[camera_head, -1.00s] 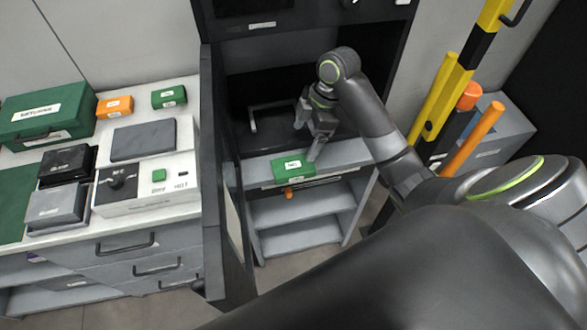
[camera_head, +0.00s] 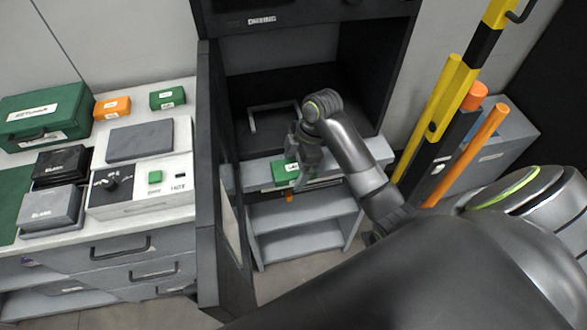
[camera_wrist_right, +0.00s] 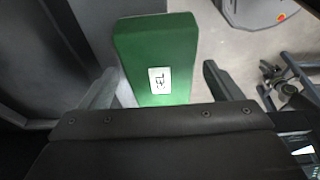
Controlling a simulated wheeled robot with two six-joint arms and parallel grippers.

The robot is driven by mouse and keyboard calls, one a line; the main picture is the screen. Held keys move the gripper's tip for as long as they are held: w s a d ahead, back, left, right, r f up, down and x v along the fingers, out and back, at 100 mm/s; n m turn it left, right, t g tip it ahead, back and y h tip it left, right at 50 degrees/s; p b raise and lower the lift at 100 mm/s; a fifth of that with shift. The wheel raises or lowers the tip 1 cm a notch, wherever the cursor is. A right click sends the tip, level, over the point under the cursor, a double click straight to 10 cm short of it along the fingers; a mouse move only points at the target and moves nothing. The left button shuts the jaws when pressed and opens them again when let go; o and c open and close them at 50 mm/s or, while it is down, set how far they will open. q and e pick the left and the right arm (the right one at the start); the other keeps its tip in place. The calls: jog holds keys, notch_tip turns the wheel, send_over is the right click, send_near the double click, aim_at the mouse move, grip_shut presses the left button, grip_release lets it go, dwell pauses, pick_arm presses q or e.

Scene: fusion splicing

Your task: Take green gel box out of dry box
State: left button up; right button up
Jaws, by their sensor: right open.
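The green gel box (camera_head: 284,172) with a white label sits on the light ledge at the front of the dark dry box (camera_head: 262,62). In the head view my right gripper (camera_head: 300,178) partly hides it. In the right wrist view the gel box (camera_wrist_right: 150,40) shows large, its label reading "GEL". My open right gripper (camera_wrist_right: 158,72) has one finger close to the box's left side and the other at its right with a small gap. Whether the left finger touches cannot be told. My left gripper is not in view.
The open dark door (camera_head: 213,180) stands left of the ledge. Left of it, a counter (camera_head: 187,127) holds another small green box (camera_head: 167,98), an orange box (camera_head: 112,107) and a large green case (camera_head: 45,112). Yellow and orange posts (camera_head: 468,155) stand at the right.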

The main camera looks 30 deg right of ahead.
jog(key=shift+c, duration=0.4)
jog(key=c, duration=1.1)
